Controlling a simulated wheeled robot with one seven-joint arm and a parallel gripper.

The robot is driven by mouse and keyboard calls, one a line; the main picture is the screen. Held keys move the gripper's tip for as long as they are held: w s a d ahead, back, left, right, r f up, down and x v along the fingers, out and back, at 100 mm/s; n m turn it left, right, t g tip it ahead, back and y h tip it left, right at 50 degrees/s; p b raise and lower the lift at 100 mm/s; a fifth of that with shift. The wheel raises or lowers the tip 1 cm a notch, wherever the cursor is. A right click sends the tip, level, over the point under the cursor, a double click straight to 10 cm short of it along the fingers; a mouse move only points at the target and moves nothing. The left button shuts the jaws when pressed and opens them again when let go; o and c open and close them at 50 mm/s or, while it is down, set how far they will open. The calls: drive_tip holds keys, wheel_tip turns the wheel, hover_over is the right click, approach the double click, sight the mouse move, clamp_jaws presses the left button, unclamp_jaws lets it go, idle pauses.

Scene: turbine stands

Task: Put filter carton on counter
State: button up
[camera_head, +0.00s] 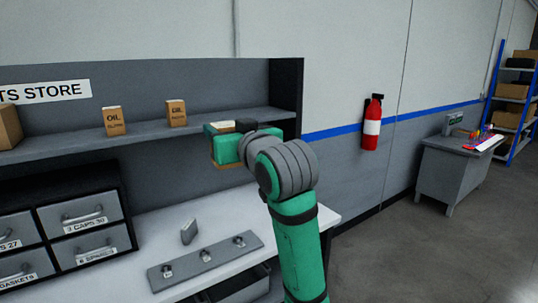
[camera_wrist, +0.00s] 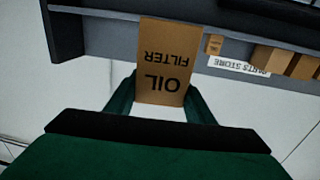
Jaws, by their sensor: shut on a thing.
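In the wrist view my gripper (camera_wrist: 160,98) is shut on a brown filter carton (camera_wrist: 162,60) marked "OIL FILTER", which shows upside down there. In the head view my gripper (camera_head: 222,160) is in front of the right part of the shelf, above the counter, and my own arm and wrist hide most of the carton. The white counter (camera_head: 300,214) lies below, under the shelf. Two more cartons marked "OIL", a left one (camera_head: 114,121) and a right one (camera_head: 176,113), stand on the shelf (camera_head: 70,145).
A plain brown box (camera_head: 9,127) is at the shelf's left end. Bare counter shows around the plate.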

drive_tip(key=w+d+f+m+t+h, duration=0.1)
drive_tip(key=w+d+f+h, duration=0.2)
drive_tip(key=f, duration=0.7)
drive_tip(key=w+d+f+m, duration=0.15)
drive_tip(key=w+f, duration=0.25)
drive_tip(key=f, duration=0.6)
drive_tip(key=w+d+f+m+t+h, duration=0.1)
drive_tip(key=w+d+f+h, duration=0.2)
drive_tip(key=f, duration=0.7)
drive_tip(key=s+d+f+m+h, duration=0.1)
drive_tip(key=d+f+m+h, duration=0.15)
drive_tip(key=f, duration=1.45)
drive_tip(key=s+d+f, duration=0.1)
drive_tip(key=s+f, duration=0.3)
drive_tip(key=f, duration=0.4)
drive_tip(key=s+d+f, duration=0.1)
drive_tip(key=s+f, duration=0.4)
drive_tip(key=f, duration=0.4)
drive_tip(key=s+a+f, duration=0.2)
drive_tip(key=s+f, duration=1.5)
drive_tip(key=s, duration=0.2)
drive_tip(key=shift+f, duration=0.25)
